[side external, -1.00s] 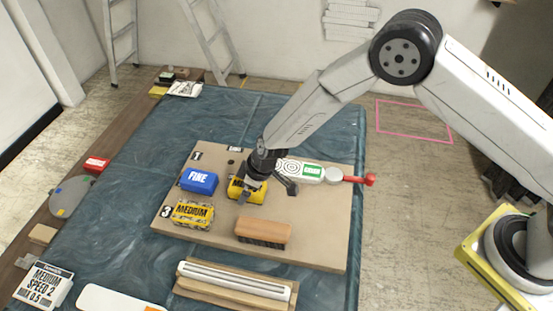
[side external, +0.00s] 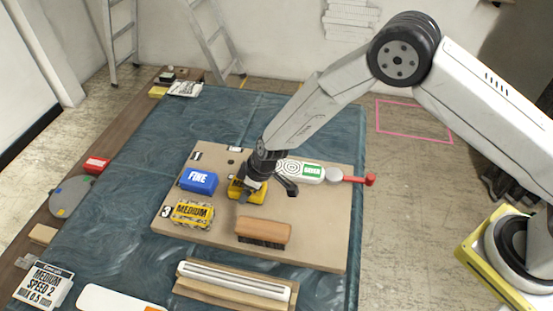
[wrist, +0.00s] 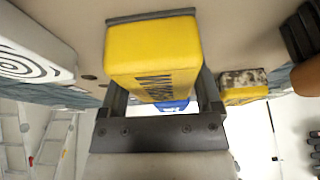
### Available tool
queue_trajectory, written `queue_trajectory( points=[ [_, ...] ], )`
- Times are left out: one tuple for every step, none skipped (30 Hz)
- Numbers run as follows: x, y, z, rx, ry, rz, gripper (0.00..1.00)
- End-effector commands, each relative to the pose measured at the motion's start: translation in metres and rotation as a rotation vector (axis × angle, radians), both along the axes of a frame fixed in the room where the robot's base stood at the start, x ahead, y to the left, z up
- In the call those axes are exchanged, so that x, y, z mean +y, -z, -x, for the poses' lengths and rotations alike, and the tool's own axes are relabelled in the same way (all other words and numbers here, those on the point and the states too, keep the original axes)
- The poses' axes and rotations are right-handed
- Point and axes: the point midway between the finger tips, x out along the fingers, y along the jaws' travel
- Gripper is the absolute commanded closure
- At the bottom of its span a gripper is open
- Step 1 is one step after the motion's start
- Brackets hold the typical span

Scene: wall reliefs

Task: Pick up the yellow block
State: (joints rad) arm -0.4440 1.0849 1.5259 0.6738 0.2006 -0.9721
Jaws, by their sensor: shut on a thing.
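The yellow block (side external: 259,196) is at the middle of the brown board, under my gripper (side external: 247,188), which partly hides it. In the wrist view the yellow block (wrist: 155,50) fills the space between the two dark fingers of my gripper (wrist: 163,95), one on each side of it. Dark lettering shows on one face, and a grey layer runs along one edge. My gripper is shut on it. I cannot tell whether the block touches the board or is slightly above it.
On the board (side external: 310,245), a blue FINE block (side external: 199,181) and a yellow-and-grey MEDIUM block (side external: 193,213) sit left. A brown brush (side external: 263,231) lies in front. A white strip with a green label (side external: 312,171) and a red-ended handle (side external: 369,180) lie behind right.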

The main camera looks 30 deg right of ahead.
Motion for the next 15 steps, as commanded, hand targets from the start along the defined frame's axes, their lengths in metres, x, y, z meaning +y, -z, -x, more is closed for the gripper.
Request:
queue_trajectory(
  points=[
    [0.000,0.000,0.000,0.000,0.000,0.000,0.80],
    [0.000,0.000,0.000,0.000,0.000,0.000,0.80],
    [0.000,0.000,0.000,0.000,0.000,0.000,0.80],
    [0.000,0.000,0.000,0.000,0.000,0.000,0.80],
    [0.000,0.000,0.000,0.000,0.000,0.000,0.80],
    [0.000,-0.001,0.000,0.000,0.000,0.000,0.80],
    [0.000,-0.001,0.000,-0.001,0.000,-0.001,0.80],
    [0.000,-0.002,0.000,-0.001,0.000,-0.001,0.80],
    [0.000,-0.003,0.000,-0.001,-0.001,0.000,0.80],
    [0.000,-0.004,0.000,-0.001,-0.001,0.000,0.80],
    [0.000,-0.005,0.000,-0.002,-0.001,0.000,0.80],
    [0.000,-0.007,0.000,-0.002,-0.001,0.001,0.80],
    [0.000,-0.009,-0.001,-0.002,-0.001,-0.001,0.80],
    [0.000,-0.012,-0.001,-0.002,0.000,-0.001,0.80],
    [0.000,-0.015,-0.001,-0.003,-0.001,-0.001,0.80]
  ],
)
